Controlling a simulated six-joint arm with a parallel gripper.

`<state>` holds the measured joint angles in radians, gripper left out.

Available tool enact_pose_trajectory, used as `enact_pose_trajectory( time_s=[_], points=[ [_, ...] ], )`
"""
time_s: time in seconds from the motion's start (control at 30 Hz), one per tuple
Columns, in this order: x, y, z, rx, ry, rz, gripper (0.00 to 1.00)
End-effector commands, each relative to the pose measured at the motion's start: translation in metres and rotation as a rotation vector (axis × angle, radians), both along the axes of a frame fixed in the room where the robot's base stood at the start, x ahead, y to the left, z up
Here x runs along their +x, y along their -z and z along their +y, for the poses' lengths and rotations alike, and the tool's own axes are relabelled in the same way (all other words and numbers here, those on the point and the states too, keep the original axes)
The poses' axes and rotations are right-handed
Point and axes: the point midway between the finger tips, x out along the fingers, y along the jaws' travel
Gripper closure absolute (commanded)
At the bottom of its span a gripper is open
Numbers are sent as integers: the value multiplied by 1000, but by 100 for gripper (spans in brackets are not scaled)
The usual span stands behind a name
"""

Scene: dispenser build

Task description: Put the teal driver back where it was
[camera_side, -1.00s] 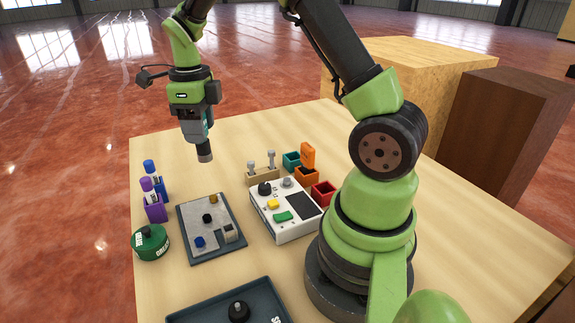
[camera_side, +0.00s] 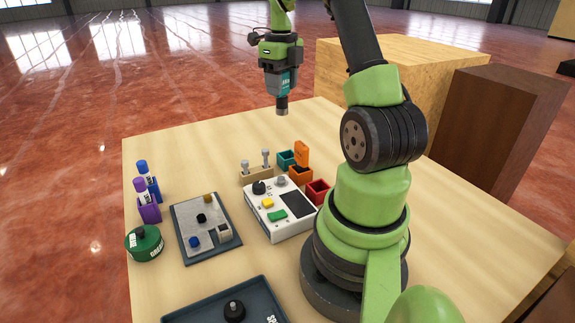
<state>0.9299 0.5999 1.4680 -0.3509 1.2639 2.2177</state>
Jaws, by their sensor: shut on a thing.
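My gripper (camera_side: 280,68) is shut on the teal driver (camera_side: 286,83) and holds it upright in the air, with its dark round end pointing down. It is over the far part of the table, clear of everything below. A small teal open-topped holder (camera_side: 286,159) stands on the table, below the driver in the picture; nothing shows standing in it. An orange holder (camera_side: 299,177) beside it has an orange driver (camera_side: 302,154) standing in it. A red holder (camera_side: 317,191) stands nearer and shows nothing standing in it.
A white control box (camera_side: 281,222) stands in front of the holders, with a wooden block with two pegs (camera_side: 256,174) behind it. A grey panel (camera_side: 205,228), a green round container (camera_side: 144,243), marker pens in holders (camera_side: 148,212) and a dark tray (camera_side: 190,310) fill the left and front.

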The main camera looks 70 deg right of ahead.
Motion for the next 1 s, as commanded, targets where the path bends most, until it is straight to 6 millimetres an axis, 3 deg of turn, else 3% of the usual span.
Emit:
enact_pose_trajectory(
  time_s=[0.1, 0.47, 0.7, 1.0],
  points=[
    [-13, 6, -10, 3, 43, 2, 89],
    [-11, 53, -9, 3, 37, 2, 89],
    [-11, 99, -8, 3, 37, 3, 89],
    [-11, 136, -8, 3, 36, 2, 89]
  ],
)
